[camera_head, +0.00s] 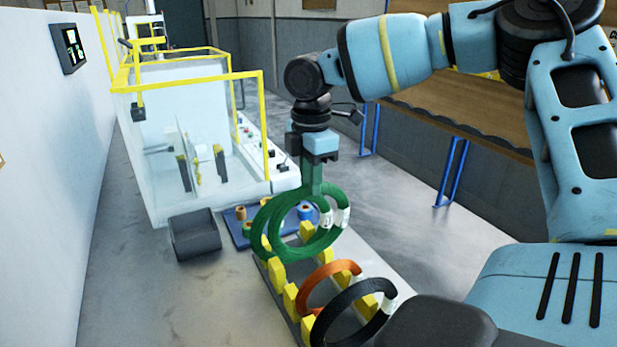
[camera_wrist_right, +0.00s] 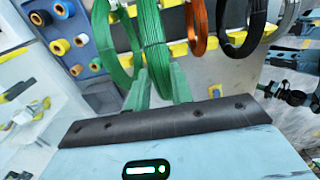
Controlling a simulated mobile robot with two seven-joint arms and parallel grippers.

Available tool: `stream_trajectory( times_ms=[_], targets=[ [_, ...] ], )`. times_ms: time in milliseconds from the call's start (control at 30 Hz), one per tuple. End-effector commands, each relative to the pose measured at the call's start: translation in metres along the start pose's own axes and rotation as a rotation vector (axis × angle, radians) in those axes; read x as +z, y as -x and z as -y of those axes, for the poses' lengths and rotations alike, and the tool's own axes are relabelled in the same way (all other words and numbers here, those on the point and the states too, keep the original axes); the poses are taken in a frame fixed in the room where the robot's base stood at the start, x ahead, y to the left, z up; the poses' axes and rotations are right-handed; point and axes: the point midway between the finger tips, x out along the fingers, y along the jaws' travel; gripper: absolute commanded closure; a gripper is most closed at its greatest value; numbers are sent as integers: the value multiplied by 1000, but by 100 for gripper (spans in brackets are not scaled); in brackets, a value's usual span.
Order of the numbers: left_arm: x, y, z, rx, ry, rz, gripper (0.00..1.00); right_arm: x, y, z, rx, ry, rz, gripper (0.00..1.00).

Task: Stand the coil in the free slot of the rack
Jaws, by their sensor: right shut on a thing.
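My right gripper (camera_head: 311,188) points down and is shut on the top of a green coil (camera_head: 347,207) with a white band. The held coil hangs upright over the rack (camera_head: 277,273), which has yellow posts on a grey base. A second green coil (camera_head: 259,235) stands close beside it, overlapping it in the head view. In the right wrist view the held coil (camera_wrist_right: 152,35) is between the other green coil (camera_wrist_right: 104,42) and an orange coil (camera_wrist_right: 197,28). I cannot tell whether its lower edge touches the rack. My left gripper is not in view.
The orange coil (camera_head: 311,285) and a black coil (camera_head: 326,318) stand nearer in the rack. A blue tray with spools (camera_head: 233,226) and a dark bin (camera_head: 194,234) are beyond it. A yellow-framed machine (camera_head: 205,130) stands behind. Floor at the left is clear.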

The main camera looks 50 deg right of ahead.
Motion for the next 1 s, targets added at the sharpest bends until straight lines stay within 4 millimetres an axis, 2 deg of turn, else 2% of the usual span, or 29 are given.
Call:
stream_trajectory(
  times_ms=[167, 1000],
  targets=[
    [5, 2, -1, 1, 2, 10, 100, 0, 1, 0, 2, 0, -8, 100],
    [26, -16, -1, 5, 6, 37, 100, 0, -66, 0, 0, 1, -7, 100]
  ],
)
